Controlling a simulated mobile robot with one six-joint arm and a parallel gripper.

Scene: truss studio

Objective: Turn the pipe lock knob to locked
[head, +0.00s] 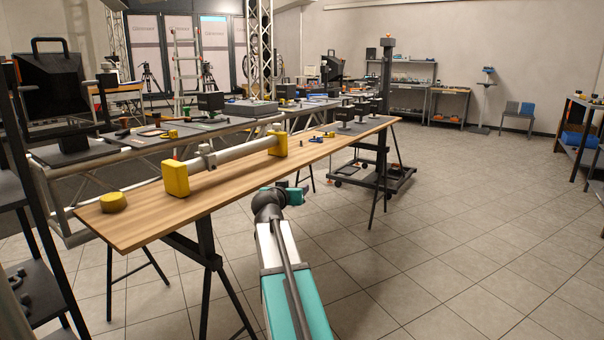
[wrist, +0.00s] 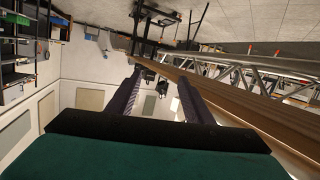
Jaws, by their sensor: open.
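A pale grey pipe (head: 240,151) lies across two yellow blocks, the near one (head: 176,180) and the far one (head: 277,141), on a long wooden table. A grey collar with a small knob-like part (head: 207,156) sits on the pipe nearer its left end. It is too small to tell which way the knob is turned. My gripper (head: 304,184) is beyond the table's front edge, to the right of the pipe and apart from it. In the wrist view, my gripper (wrist: 161,78) is open, with nothing between its two dark fingers. The knob does not show there.
The wooden table (head: 140,223) has a yellow round piece (head: 113,202) at its near left end and small items farther back. A metal truss (head: 150,150) runs behind it. A black shelf (head: 35,250) stands at left. The tiled floor at right is clear.

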